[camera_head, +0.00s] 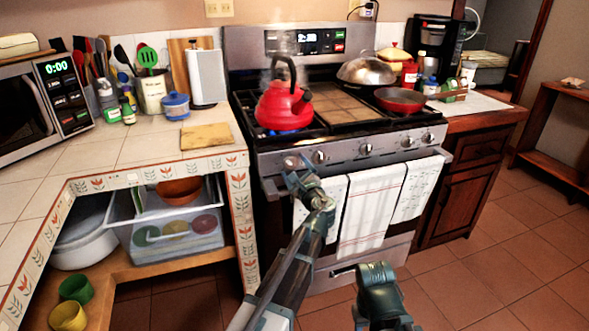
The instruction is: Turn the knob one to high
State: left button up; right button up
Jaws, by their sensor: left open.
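The stove's front panel carries a row of several silver knobs. The leftmost knob (290,163) is partly hidden by my left gripper (298,174), which is open right at it; I cannot tell whether they touch. The knob beside it (319,157) is clear to the right. A red kettle (284,104) stands on the left front burner, with blue flame (278,132) under it and steam above. My right arm's end (380,289) shows low in the picture, in front of the lower oven; its fingers cannot be made out.
Towels (371,208) hang on the oven handle just right of my left arm. A red pan (400,100) and a domed lid (366,71) sit on the right burners. The tiled counter (110,153) lies left of the stove. The floor (500,262) at right is free.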

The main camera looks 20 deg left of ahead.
pick_arm(q)
jog(key=v, duration=1.3)
jog(key=shift+s+d, duration=0.2)
jog(key=shift+s, duration=0.1)
jog(key=s+a+f+n+g+h, duration=0.2)
jog(key=s+a+f+n+g, duration=0.2)
jog(key=s+f+n+g, duration=0.35)
jog(key=s+a+f+n+g+h, duration=0.3)
jog(key=s+a+f+n+g, duration=0.15)
jog(key=f+n, duration=0.5)
jog(key=s+d+f+g+h, duration=0.2)
jog(key=s+d, duration=0.4)
jog(key=d, duration=0.2)
jog(key=s+d+f+g+h, duration=0.1)
jog(key=s+d+f+h, duration=0.15)
jog(key=s+d, duration=0.5)
notch_tip(320, 180, up, 26)
jog(key=w+d+p, duration=0.1)
jog(key=p, duration=2.5)
jog(key=shift+d+r+m+y+p, duration=0.15)
jog(key=shift+d+m+y+p, duration=0.15)
jog(key=shift+y, duration=0.05)
